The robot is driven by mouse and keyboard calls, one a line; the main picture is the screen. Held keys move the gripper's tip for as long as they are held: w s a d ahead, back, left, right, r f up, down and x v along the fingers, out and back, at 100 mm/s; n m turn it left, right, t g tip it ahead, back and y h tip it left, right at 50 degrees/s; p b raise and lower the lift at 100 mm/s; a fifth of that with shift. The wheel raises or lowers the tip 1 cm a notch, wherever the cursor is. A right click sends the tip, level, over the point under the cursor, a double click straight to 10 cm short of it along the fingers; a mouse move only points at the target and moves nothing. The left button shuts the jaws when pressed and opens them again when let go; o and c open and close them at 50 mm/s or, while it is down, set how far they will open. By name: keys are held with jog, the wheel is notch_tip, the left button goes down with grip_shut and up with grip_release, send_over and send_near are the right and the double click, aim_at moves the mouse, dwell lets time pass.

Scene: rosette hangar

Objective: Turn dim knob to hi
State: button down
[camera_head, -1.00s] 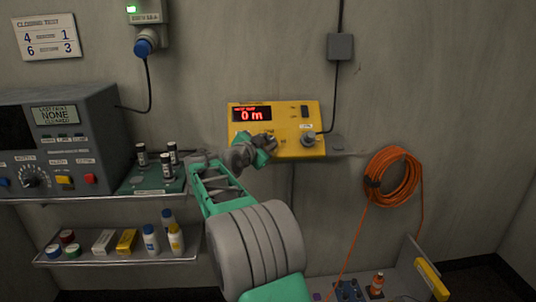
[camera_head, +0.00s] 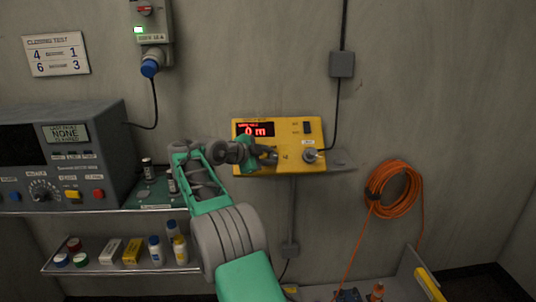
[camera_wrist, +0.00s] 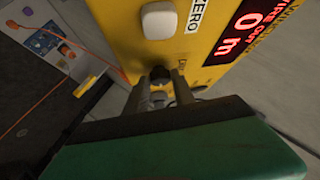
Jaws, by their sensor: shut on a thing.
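The yellow wall box (camera_head: 290,165) carries a red display (camera_head: 255,130) that reads "0 m". My gripper (camera_head: 270,157) reaches the lower middle of the box front from the left and hides the spot it holds. In the wrist view, my gripper's two fingers (camera_wrist: 162,88) are shut on a small dark knob (camera_wrist: 160,72) on the yellow face. A partly covered label stands beside that knob, and I cannot read its full word or the knob's pointer.
A second grey knob (camera_head: 311,156) with a cable and a dark switch (camera_head: 307,127) are on the box's right side. A white button (camera_wrist: 159,20) marked ZERO shows in the wrist view. Shelves with bottles (camera_head: 155,250) stand left; an orange hose coil (camera_head: 395,188) hangs right.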

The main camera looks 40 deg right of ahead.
dwell(0.3)
jog(key=c, duration=1.1)
grip_release()
jog(key=shift+o, duration=0.2)
jog(key=v, duration=0.7)
jog(key=shift+a, duration=0.35)
jog(key=shift+r, duration=0.1)
